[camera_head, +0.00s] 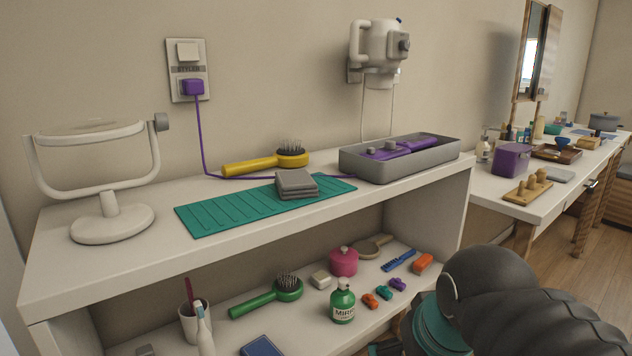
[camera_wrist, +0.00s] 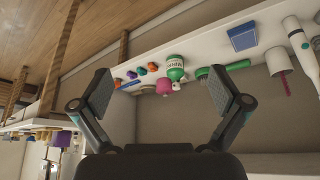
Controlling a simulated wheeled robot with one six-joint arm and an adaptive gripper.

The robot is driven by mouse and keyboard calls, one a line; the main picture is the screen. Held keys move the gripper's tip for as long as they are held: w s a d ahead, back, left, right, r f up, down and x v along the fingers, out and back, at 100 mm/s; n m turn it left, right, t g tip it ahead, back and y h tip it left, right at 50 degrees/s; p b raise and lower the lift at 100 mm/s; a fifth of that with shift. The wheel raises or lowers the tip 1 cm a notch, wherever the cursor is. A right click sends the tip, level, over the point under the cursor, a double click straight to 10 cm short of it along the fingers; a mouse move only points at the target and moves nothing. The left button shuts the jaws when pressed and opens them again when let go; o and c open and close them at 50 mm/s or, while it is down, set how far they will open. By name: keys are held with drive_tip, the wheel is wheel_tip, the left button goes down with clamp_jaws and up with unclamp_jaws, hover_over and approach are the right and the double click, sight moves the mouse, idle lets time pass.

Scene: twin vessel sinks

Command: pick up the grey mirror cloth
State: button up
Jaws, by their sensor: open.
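The grey mirror cloth (camera_head: 296,184) is a small folded stack on the teal ribbed mat (camera_head: 250,206), on the upper shelf in the head view. In the wrist view my gripper (camera_wrist: 168,92) has its two fingers spread wide with nothing between them. Past the fingers the wrist view shows the lower shelf's items, upside down, and the cloth is not seen there. In the head view my dark arm is at the lower right, well apart from the cloth, and the fingertips are not visible.
On the upper shelf, a yellow hairbrush (camera_head: 265,162) lies behind the cloth, a grey tray (camera_head: 400,160) with a purple tool stands right, and a white mirror stand (camera_head: 112,222) stands left. A purple cord runs behind the mat. The shelf's front strip is clear.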

drive_tip(key=w+a+r+n, duration=0.1)
drive_tip(key=w+a+r, duration=0.2)
drive_tip(key=w+r, duration=0.5)
drive_tip(key=w+a+r, duration=0.3)
drive_tip(key=w+r, duration=0.2)
drive_tip(key=r, duration=0.7)
drive_tip(key=n+g, duration=0.1)
approach(294, 176)
drive_tip(key=f, duration=0.1)
drive_tip(key=f+b, duration=0.1)
drive_tip(key=w+f+y+b, duration=0.1)
drive_tip(key=shift+d, duration=0.4)
drive_tip(key=shift+w+b+x, duration=0.15)
drive_tip(key=shift+b+x, duration=0.35)
drive_tip(key=shift+x, duration=1.05)
drive_tip(key=shift+w+b+x, duration=0.15)
drive_tip(key=shift+b+x, duration=0.35)
drive_tip(key=shift+x, duration=1.05)
drive_tip(key=shift+a+f, duration=0.1)
drive_tip(key=c, duration=1.3)
drive_tip(key=shift+c, duration=0.2)
